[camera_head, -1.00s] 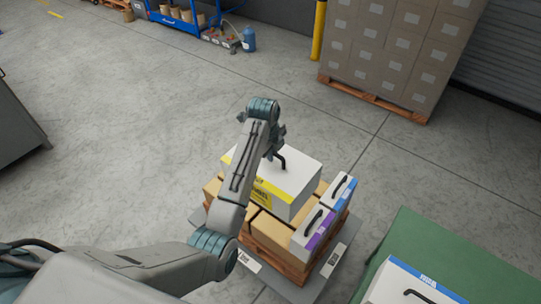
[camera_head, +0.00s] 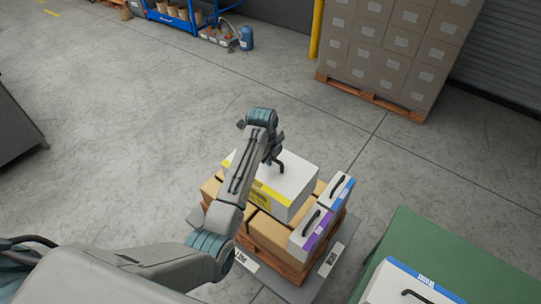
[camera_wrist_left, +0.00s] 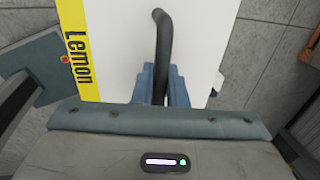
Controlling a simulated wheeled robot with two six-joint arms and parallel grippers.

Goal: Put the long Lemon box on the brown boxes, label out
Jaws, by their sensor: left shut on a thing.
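The long Lemon box (camera_head: 292,181) is white with a yellow edge strip and a black handle. It is level over the brown boxes (camera_head: 268,232); I cannot tell if it touches them. Its yellow label (camera_head: 258,197) faces the near left side in the head view. My left gripper (camera_head: 273,156) is above the box. In the wrist view its blue fingers (camera_wrist_left: 161,88) are shut on the black handle (camera_wrist_left: 163,45), and the yellow Lemon strip (camera_wrist_left: 77,45) shows on the left. My right gripper is not in view.
A purple-striped box (camera_head: 310,232) and a blue-striped box (camera_head: 338,190) stand along the pile's right side. The pile is on a wooden pallet (camera_head: 283,266). A green table (camera_head: 430,250) with another blue-striped white box (camera_head: 400,285) is at lower right. Open floor lies to the left.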

